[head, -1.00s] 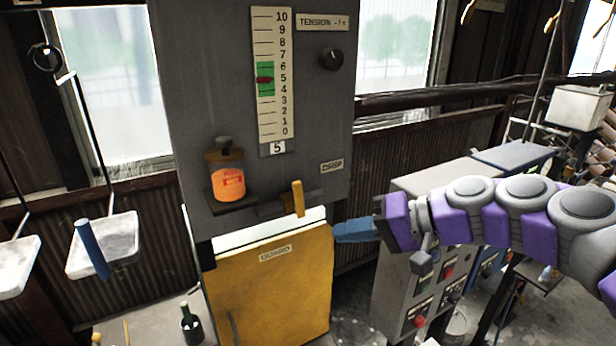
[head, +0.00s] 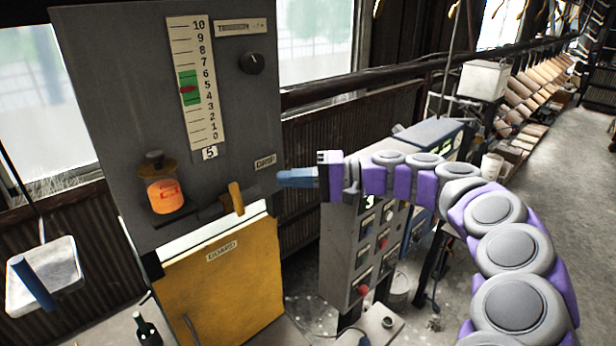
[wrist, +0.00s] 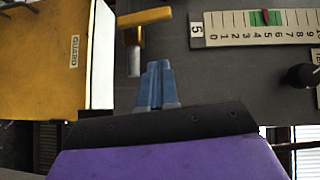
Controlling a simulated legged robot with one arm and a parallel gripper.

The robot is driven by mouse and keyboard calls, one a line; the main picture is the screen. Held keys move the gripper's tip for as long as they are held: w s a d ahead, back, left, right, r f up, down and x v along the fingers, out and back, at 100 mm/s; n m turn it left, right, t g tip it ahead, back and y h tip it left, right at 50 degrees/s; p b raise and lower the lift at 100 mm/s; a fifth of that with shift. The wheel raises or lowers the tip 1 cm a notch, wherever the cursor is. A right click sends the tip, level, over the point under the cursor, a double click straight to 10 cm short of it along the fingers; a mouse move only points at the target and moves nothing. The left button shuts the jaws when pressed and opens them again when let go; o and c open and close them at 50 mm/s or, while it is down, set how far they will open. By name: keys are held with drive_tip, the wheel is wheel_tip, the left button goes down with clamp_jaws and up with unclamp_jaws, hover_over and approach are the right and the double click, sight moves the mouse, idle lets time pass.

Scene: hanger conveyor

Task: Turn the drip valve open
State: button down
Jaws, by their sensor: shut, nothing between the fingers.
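The drip valve has a yellow-orange lever (head: 236,198) pointing up and down, low on the grey panel (head: 110,120), just left of the DRIP label (head: 265,162). In the wrist view the lever (wrist: 145,17) shows as a yellow bar with a short metal stem under it. An orange oil bottle (head: 165,194) stands left of the lever. My gripper (head: 282,178) has blue fingers, closed together and empty, right of the lever and apart from it. In the wrist view the fingertips (wrist: 158,66) point toward the lever and stem, with a small gap seen.
A yellow guard door (head: 225,275) lies below the lever. A tension scale (head: 197,90) and black knob (head: 252,64) are above. A grey control box (head: 365,250) with buttons stands below my arm. A tray on a hanger (head: 45,275) is at left.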

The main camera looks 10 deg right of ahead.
sight(235, 199)
drive_tip(key=shift+s+a+f, duration=0.15)
drive_tip(key=shift+s+a, duration=0.1)
drive_tip(key=shift+a, duration=0.9)
drive_tip(key=shift+s+a+f, duration=0.1)
drive_tip(key=shift+s+a, duration=0.15)
drive_tip(key=shift+a, duration=0.95)
drive_tip(key=shift+s+a+f, duration=0.15)
drive_tip(key=shift+s+a, duration=0.1)
drive_tip(key=shift+a, duration=0.9)
drive_tip(key=shift+s+a+r+n+h, duration=0.15)
drive_tip(key=shift+s+n+h, duration=0.05)
drive_tip(key=shift+n+h, duration=0.2)
drive_tip(key=s+a+n+t+h+b, duration=0.1)
drive_tip(key=n+h, duration=0.1)
drive_tip(key=s+a+n+t+h+b, duration=0.1)
drive_tip(key=a+n+h+b, duration=0.1)
drive_tip(key=h, duration=0.1)
drive_tip(key=s+a+n+h+b, duration=0.1)
drive_tip(key=a+n+h+b, duration=0.1)
drive_tip(key=h, duration=0.1)
drive_tip(key=shift+s+t, duration=0.25)
drive_tip(key=shift+t, duration=0.15)
drive_tip(key=shift+s+a+f+n+t+h+b, duration=0.2)
drive_tip(key=shift+a+f+n+t+h+b, duration=0.2)
drive_tip(key=shift+h, duration=0.3)
drive_tip(key=shift+s+a+f+n+t+h+b, duration=0.2)
drive_tip(key=shift+a+f+n+t+h+b, duration=0.15)
drive_tip(key=shift+h, duration=0.35)
drive_tip(key=shift+f, duration=0.1)
